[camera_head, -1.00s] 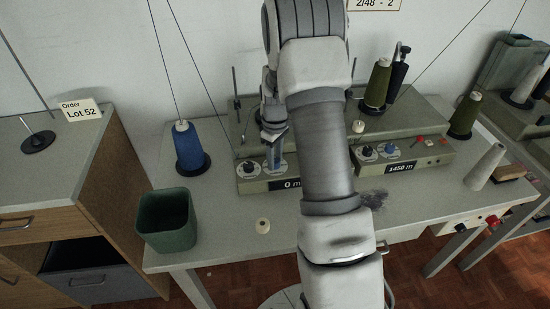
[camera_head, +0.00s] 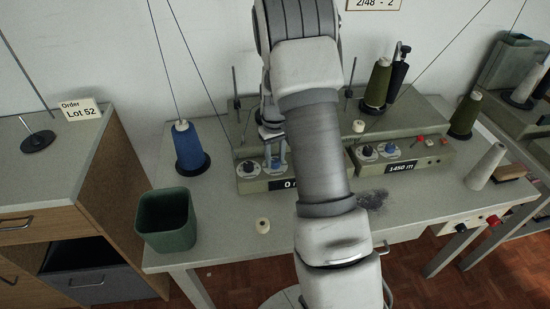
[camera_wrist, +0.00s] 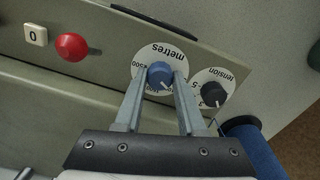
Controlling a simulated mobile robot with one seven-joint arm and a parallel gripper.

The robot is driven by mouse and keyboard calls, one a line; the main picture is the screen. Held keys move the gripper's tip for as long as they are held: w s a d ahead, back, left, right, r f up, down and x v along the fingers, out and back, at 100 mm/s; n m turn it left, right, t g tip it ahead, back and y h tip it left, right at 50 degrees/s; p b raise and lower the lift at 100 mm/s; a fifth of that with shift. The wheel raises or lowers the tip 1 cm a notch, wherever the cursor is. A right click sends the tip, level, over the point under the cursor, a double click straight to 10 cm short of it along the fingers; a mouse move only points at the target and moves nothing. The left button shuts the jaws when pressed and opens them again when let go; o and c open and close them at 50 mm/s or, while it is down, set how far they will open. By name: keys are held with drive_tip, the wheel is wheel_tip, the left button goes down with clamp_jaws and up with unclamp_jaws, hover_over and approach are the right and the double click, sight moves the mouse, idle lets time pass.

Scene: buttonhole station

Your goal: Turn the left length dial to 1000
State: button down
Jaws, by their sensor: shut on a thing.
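The left length dial is a blue knob (camera_wrist: 160,75) on a round white plate marked "metres" in the wrist view. Its white pointer line points toward the lower side of that picture. My gripper (camera_wrist: 161,80) has one finger on each side of the knob and is shut on it. In the head view my gripper (camera_head: 272,145) reaches down to the left unit's front from above. The left display (camera_head: 289,185) shows a 0, with its right end hidden by my arm.
A black tension knob (camera_wrist: 213,93) sits close beside the dial. A blue cone (camera_head: 189,147) and a green bin (camera_head: 167,219) stand left. The right unit's display (camera_head: 401,167) reads 1450 m.

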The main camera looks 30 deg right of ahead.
sight(275, 161)
drive_tip(key=shift+m, duration=1.4)
drive_tip(key=c, duration=0.5)
unclamp_jaws()
drive_tip(key=shift+r, duration=0.1)
wheel_tip(275, 161, up, 17)
drive_tip(key=p, duration=0.1)
drive_tip(key=shift+r+p, duration=0.15)
drive_tip(key=shift+p, duration=0.25)
